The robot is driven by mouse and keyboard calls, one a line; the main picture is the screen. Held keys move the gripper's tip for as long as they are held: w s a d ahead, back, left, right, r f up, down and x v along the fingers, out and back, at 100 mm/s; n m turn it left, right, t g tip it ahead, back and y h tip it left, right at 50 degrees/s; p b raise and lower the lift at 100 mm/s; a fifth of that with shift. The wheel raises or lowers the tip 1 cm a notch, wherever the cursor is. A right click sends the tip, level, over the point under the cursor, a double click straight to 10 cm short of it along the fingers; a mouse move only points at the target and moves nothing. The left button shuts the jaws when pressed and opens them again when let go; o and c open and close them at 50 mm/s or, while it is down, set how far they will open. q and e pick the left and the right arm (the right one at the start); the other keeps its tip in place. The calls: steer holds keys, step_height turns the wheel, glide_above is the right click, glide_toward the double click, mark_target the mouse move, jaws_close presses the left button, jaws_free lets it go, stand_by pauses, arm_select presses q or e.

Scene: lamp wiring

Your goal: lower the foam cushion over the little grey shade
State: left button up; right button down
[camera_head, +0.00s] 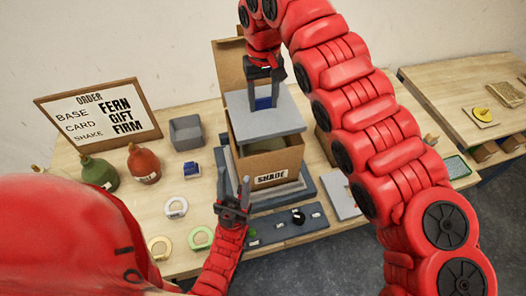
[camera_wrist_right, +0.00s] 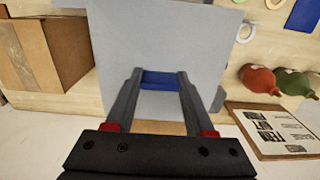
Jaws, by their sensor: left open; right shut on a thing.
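The foam cushion (camera_head: 238,108) is a flat grey slab with a blue grip piece (camera_head: 263,104) on top. My right gripper (camera_head: 264,99) is shut on the blue piece and holds the slab over the open cardboard box marked SHADE (camera_head: 271,177). The cushion fills much of the right wrist view (camera_wrist_right: 205,45), with the blue piece (camera_wrist_right: 160,79) between the fingers. A pale rounded surface, perhaps the little grey shade (camera_head: 265,145), shows inside the box; the cushion hides most of it. My left gripper (camera_head: 234,182) is open and empty, in front of the box's left side.
The box stands on a grey base, its flap (camera_head: 228,65) raised behind. A grey bin (camera_head: 186,132), red bottle (camera_head: 143,165), green bottle (camera_head: 99,174) and tape rings (camera_head: 176,208) lie left. A dark tray with small parts (camera_head: 290,224) is in front. An order board (camera_head: 99,118) stands back left.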

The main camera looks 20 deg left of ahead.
mark_target(263, 109)
steer(key=shift+f, duration=0.2)
stand_by(0.5)
steer(key=shift+f+b, duration=0.6)
steer(key=shift+b, duration=0.1)
steer(key=shift+f, duration=0.2)
steer(key=shift+f+b, duration=0.55)
steer(key=shift+b, duration=0.15)
steer(key=shift+f, duration=0.1)
steer(key=shift+f, duration=0.1)
steer(key=shift+s+f+b, duration=0.4)
steer(key=shift+b, duration=0.35)
